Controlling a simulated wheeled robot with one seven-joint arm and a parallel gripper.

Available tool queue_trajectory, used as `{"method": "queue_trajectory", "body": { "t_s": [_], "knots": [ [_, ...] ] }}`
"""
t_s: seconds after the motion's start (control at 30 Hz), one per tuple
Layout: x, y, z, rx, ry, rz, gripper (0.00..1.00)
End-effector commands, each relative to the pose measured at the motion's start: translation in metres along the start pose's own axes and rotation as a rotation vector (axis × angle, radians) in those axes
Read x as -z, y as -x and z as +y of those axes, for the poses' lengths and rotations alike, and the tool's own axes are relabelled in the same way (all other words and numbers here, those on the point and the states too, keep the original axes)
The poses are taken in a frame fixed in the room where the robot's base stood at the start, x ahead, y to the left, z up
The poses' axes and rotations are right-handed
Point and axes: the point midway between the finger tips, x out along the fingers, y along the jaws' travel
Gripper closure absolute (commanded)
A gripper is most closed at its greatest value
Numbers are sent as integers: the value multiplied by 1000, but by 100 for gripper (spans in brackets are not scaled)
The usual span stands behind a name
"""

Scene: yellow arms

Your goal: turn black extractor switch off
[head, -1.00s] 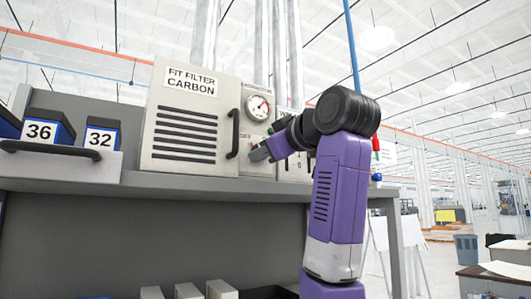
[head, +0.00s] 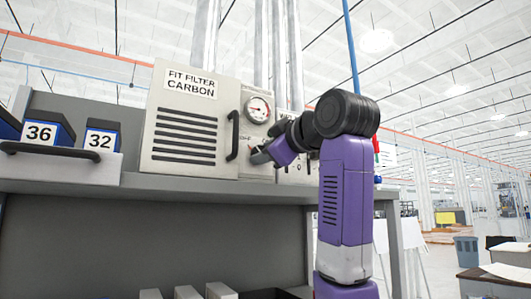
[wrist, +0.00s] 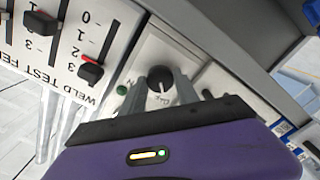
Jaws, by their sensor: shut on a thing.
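The black extractor switch (wrist: 160,78) is a round knob on a pale panel in the wrist view. My gripper (wrist: 165,84) is shut on it, with one grey finger on each side. Small lettering below the knob is hard to read. A green dot (wrist: 122,90) is to its left, beside an ON marking. In the head view, my gripper (head: 260,156) is at the front of the pale extractor unit (head: 243,128), below its round gauge (head: 257,109). The knob is hidden by the gripper there.
A filter box (head: 187,120) with a dark handle (head: 232,135) stands just left of my gripper. The grey shelf (head: 220,190) runs beneath.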

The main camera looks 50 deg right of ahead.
Motion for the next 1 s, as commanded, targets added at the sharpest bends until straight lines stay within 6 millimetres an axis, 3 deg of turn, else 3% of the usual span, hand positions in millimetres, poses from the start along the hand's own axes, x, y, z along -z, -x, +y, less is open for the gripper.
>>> {"method": "queue_trajectory", "body": {
  "t_s": [0.03, 0.1, 0.13, 0.47, 1.0],
  "knots": [
    [2, 0, 0, -1, 3, 3, 57],
    [2, 0, 0, -1, 2, 3, 44],
    [1, 0, 0, -1, 2, 3, 41],
    [0, 2, 0, -1, 0, 1, 41],
    [0, 73, -1, -2, 1, 3, 41]
  ]
}}
